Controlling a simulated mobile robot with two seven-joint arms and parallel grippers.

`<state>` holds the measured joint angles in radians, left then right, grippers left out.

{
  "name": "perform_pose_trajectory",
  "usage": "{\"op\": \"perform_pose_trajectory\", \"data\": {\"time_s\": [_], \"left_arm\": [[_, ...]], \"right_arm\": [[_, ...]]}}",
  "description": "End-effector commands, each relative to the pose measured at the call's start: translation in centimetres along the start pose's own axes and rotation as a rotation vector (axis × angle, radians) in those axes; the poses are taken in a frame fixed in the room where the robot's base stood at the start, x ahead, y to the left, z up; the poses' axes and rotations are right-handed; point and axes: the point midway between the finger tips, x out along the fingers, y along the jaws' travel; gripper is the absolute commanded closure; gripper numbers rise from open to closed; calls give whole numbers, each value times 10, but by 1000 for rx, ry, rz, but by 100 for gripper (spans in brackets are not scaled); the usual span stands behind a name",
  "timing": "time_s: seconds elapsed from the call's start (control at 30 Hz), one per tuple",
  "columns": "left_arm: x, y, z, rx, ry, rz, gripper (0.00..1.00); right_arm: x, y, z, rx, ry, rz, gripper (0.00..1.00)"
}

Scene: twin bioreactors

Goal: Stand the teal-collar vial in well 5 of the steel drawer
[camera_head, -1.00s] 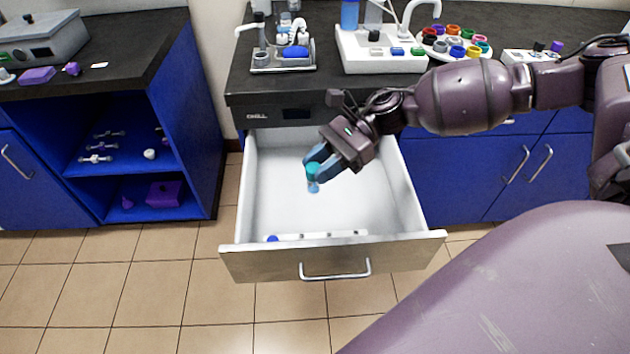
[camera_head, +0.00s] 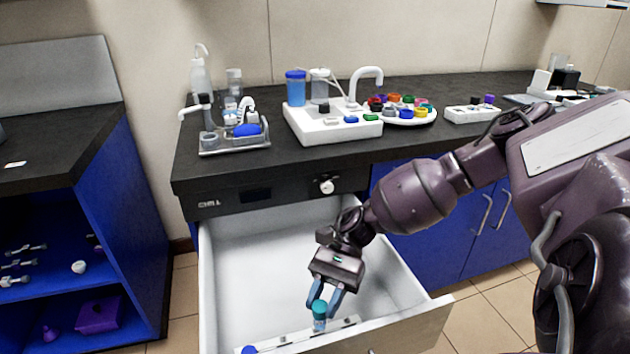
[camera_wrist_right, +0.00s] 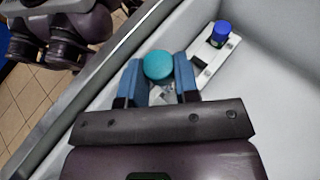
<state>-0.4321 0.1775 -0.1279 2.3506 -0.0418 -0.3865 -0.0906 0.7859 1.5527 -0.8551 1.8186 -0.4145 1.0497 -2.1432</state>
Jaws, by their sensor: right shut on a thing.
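The teal-collar vial (camera_head: 319,314) is upright between the fingers of my right gripper (camera_head: 325,300), which is shut on it. Its teal top also shows in the right wrist view (camera_wrist_right: 158,65). The steel drawer (camera_head: 222,262) stands open below. A white strip with wells (camera_head: 296,338) lies along the drawer's front, and the vial is over or at this strip. I cannot tell whether the vial's foot is in a well, and no well numbers are readable. A blue-capped vial (camera_wrist_right: 221,31) stands at the strip's left end. My left gripper is not in view.
The drawer's front panel (camera_head: 415,330) and side walls are close around my right gripper. The drawer floor behind the strip is bare. Above is the black counter (camera_head: 300,165) with a white device (camera_head: 330,125), a round rack of coloured caps (camera_head: 400,112) and a small tray (camera_head: 235,140).

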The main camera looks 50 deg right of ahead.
Motion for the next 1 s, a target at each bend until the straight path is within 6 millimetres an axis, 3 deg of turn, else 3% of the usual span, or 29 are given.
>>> {"op": "perform_pose_trajectory", "data": {"time_s": [0.03, 0.1, 0.47, 0.7, 1.0], "left_arm": [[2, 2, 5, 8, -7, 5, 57], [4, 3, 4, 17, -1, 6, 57], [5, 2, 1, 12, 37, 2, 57], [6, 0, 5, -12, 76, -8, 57], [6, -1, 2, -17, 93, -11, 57]], "right_arm": [[8, 1, -16, 11, -4, 5, 93], [12, 1, -27, 10, -3, 4, 93], [20, 0, -49, 3, 0, -1, 93], [34, 0, -80, 8, -2, 1, 93], [34, -1, -81, -1, 1, -2, 93]]}}
